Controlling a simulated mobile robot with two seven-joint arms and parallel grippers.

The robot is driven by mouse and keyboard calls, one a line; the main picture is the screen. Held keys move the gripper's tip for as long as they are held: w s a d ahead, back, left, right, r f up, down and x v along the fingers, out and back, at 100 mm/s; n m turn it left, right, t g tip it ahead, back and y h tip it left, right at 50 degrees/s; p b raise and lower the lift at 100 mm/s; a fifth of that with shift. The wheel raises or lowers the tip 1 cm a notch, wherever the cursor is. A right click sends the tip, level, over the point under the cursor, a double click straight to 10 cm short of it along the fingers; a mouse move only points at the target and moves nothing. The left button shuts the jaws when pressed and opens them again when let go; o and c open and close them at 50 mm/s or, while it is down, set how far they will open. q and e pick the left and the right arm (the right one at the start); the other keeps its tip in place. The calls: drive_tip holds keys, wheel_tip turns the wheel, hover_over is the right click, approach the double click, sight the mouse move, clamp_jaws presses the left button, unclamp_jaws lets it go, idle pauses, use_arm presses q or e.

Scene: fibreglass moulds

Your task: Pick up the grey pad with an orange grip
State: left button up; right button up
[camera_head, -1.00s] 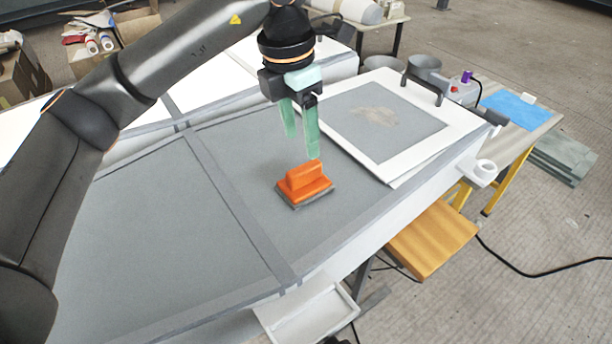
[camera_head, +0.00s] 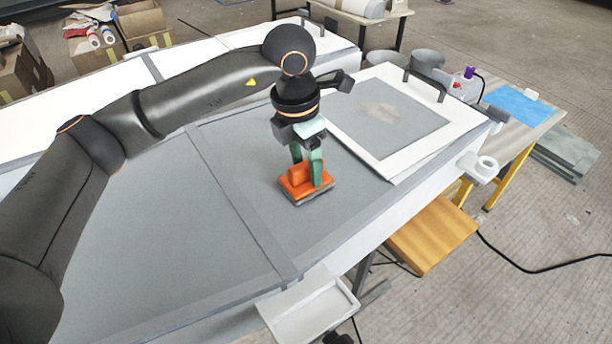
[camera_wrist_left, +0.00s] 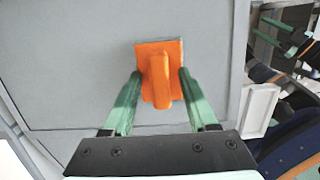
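The grey pad with an orange grip (camera_head: 294,185) lies flat on the grey mould surface (camera_head: 190,240). In the left wrist view the pad's orange grip (camera_wrist_left: 160,80) stands between the two green fingers. My left gripper (camera_head: 307,171) is lowered over the pad from above. Its fingers are apart, one on each side of the upright grip, with a small gap visible on both sides in the wrist view. Part of the grip is hidden by a finger in the head view. My right gripper (camera_wrist_left: 262,27) shows at the right of the wrist view, its green fingers apart and empty.
A white-framed panel (camera_head: 443,150) with a handle lies just behind and right of the pad. A white tray (camera_head: 310,308) hangs at the mould's front edge. A wooden stool (camera_head: 432,238) stands below. The mould surface left of the pad is clear.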

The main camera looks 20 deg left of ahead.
sight(306, 163)
use_arm(q)
clamp_jaws()
drive_tip(key=shift+r, duration=0.2)
idle(0.5)
drive_tip(key=shift+r, duration=0.25)
wheel_tip(306, 163, up, 2)
drive_tip(key=shift+r, duration=0.1)
drive_tip(key=w+d+r, duration=0.6)
drive_tip(key=d+r, duration=0.4)
drive_tip(key=d, duration=0.2)
drive_tip(key=shift+w+d+p, duration=0.15)
drive_tip(key=shift+w+p, duration=0.15)
drive_tip(key=shift+w, duration=0.05)
